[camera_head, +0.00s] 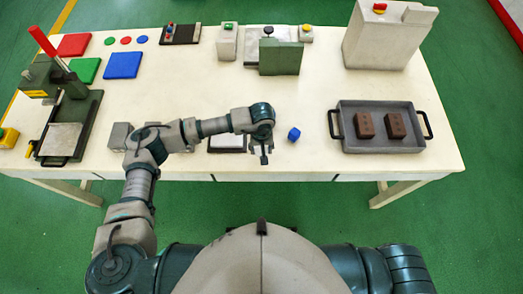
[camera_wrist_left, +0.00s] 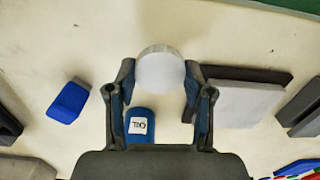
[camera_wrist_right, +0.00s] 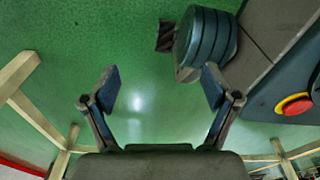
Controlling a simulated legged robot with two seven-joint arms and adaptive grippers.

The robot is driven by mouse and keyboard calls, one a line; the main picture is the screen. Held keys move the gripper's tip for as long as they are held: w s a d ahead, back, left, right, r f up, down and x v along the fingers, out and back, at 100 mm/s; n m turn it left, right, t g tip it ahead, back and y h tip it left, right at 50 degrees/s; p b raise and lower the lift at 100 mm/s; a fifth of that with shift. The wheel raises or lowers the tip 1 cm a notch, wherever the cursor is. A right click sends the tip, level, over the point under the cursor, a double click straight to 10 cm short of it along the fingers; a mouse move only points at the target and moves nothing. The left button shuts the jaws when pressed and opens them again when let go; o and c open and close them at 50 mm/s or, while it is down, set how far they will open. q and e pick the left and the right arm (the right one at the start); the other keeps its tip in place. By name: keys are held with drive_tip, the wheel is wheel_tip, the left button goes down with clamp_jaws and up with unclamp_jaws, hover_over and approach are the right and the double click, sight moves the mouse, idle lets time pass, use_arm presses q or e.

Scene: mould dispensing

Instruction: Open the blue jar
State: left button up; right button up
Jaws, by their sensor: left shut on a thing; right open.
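My left gripper (camera_head: 262,156) is over the front middle of the table. In the left wrist view its fingers (camera_wrist_left: 160,82) are closed on a whitish round piece, cap-like (camera_wrist_left: 161,70). A blue body with a white label (camera_wrist_left: 141,123), seemingly the blue jar, shows just below that piece in the picture. I cannot tell whether the two are joined. In the head view the jar is hidden by my gripper. A separate small blue block (camera_head: 293,134) lies right of the gripper; it also shows in the left wrist view (camera_wrist_left: 68,102). My right gripper (camera_wrist_right: 159,90) is open and empty over green floor.
A dark-edged pale plate (camera_head: 228,143) and grey blocks (camera_head: 120,135) lie left of my left gripper. A grey tray (camera_head: 381,105) with two brown blocks is at right. A green press (camera_head: 62,85) stands at left. The table middle is clear.

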use_arm(q)
drive_tip(key=shift+w+d+f, duration=0.1)
drive_tip(key=shift+w+d, duration=0.05)
drive_tip(key=shift+f, duration=0.4)
wheel_tip(320, 180, down, 2)
drive_tip(key=shift+f, duration=0.25)
drive_tip(key=shift+a, duration=0.25)
use_arm(e)
drive_tip(key=shift+s+f, duration=0.25)
drive_tip(key=shift+s, duration=0.4)
use_arm(q)
drive_tip(key=shift+f, duration=0.1)
drive_tip(key=o, duration=1.3)
drive_tip(key=shift+d, duration=0.15)
use_arm(e)
drive_tip(key=shift+w+r, duration=0.1)
drive_tip(key=shift+w, duration=0.25)
